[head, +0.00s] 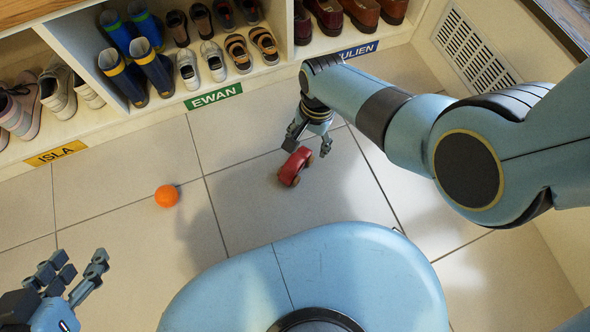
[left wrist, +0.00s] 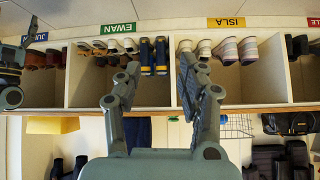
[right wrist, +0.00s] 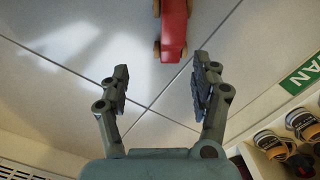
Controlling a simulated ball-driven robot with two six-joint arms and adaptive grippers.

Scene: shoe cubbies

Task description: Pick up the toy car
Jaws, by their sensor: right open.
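The red toy car (head: 295,166) with tan wheels is on the tiled floor in the middle of the head view. It also shows at the top of the right wrist view (right wrist: 174,28), ahead of the fingertips and apart from them. My right gripper (head: 308,146) is open and empty, close to the car in the head view; its two fingers stand wide apart in the right wrist view (right wrist: 160,88). My left gripper (head: 72,272) is open and empty at the lower left, far from the car; its spread fingers show in the left wrist view (left wrist: 160,85).
An orange ball (head: 166,196) lies on the floor left of the car. Shoe cubbies with name labels, such as the green EWAN label (head: 213,96), line the back. A wall vent (head: 474,50) is at the upper right. Floor around the car is clear.

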